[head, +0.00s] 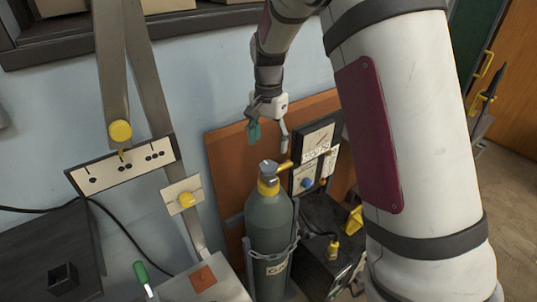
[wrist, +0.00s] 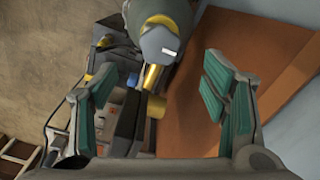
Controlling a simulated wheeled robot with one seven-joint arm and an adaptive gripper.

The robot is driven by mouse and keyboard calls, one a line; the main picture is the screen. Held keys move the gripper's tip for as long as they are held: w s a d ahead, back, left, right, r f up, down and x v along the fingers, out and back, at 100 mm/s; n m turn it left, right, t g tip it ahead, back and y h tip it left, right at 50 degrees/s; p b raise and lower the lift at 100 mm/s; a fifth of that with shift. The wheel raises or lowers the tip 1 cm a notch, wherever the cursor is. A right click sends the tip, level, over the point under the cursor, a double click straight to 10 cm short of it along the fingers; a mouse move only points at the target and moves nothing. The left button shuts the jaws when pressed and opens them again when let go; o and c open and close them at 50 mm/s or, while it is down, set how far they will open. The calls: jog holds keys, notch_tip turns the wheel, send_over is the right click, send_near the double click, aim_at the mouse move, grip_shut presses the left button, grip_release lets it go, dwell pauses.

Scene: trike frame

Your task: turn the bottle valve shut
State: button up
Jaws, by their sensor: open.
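The grey-green gas bottle (head: 268,232) stands upright in a bracket. Its valve (head: 267,169) is a grey cap over a yellow collar, with a yellow piece (head: 284,166) sticking out to the right. My gripper (head: 268,140) is open and empty above the valve, its fingers pointing down and apart from it. In the wrist view, the bottle's shoulder (wrist: 139,12) and the grey valve head (wrist: 167,43) are at the top centre. A yellow stem (wrist: 153,76) and a yellow knob (wrist: 157,106) lie between the green-padded fingers of my gripper (wrist: 160,65), farther from the camera.
A panel with a dial (head: 316,143) and a dark machine (head: 328,235) stand close right of the bottle. An orange-brown board (head: 228,165) is behind it. A switch strip (head: 121,165) and a yellow knob on a plate (head: 186,199) are to the left.

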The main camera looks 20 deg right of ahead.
jog(key=shift+r, duration=2.1)
